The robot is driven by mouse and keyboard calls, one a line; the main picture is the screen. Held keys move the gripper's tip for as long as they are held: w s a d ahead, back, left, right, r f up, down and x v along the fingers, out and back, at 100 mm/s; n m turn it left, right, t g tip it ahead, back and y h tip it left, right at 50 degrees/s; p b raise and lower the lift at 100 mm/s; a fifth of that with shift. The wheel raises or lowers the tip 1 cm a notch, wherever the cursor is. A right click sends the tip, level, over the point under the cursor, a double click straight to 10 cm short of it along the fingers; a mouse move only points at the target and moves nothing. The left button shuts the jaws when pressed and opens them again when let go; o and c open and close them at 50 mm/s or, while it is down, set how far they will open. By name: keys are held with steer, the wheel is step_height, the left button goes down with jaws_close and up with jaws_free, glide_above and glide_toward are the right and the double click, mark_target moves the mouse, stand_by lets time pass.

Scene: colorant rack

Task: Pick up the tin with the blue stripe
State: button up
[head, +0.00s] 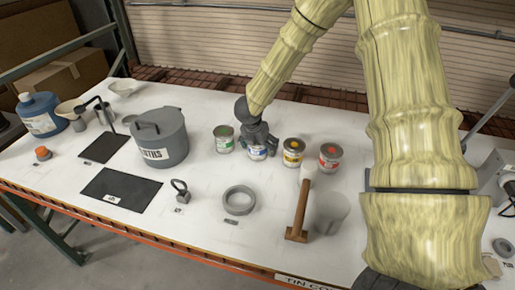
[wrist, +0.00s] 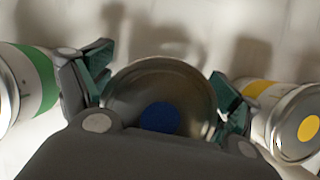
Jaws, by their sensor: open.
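The tin with the blue stripe (head: 257,153) stands on the white bench between the green tin and the yellow tin. In the wrist view its metal lid with a blue dot (wrist: 160,112) lies between my fingers. My gripper (head: 258,138) is right over this tin, pointing down, and hides part of its top in the head view. In the wrist view my gripper (wrist: 164,92) is open, with one green-padded finger on each side of the tin. Whether the pads touch the tin I cannot tell.
The green-striped tin (head: 224,139) stands close on the left, the yellow-striped tin (head: 293,152) on the right, with the red-striped tin (head: 330,157) beyond it. A mallet (head: 300,205), a grey ring (head: 239,200) and a large grey pot (head: 160,138) stand nearby.

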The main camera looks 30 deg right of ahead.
steer(key=shift+s, duration=0.1)
steer(key=c, duration=1.1)
steer(key=shift+c, duration=0.3)
steer(key=shift+r, duration=0.2)
steer(key=shift+c, duration=0.2)
steer(key=shift+r, duration=0.2)
steer(key=shift+c, duration=0.6)
steer(key=shift+r+b, duration=1.45)
steer(key=shift+r, duration=7.1)
steer(key=shift+c, duration=0.4)
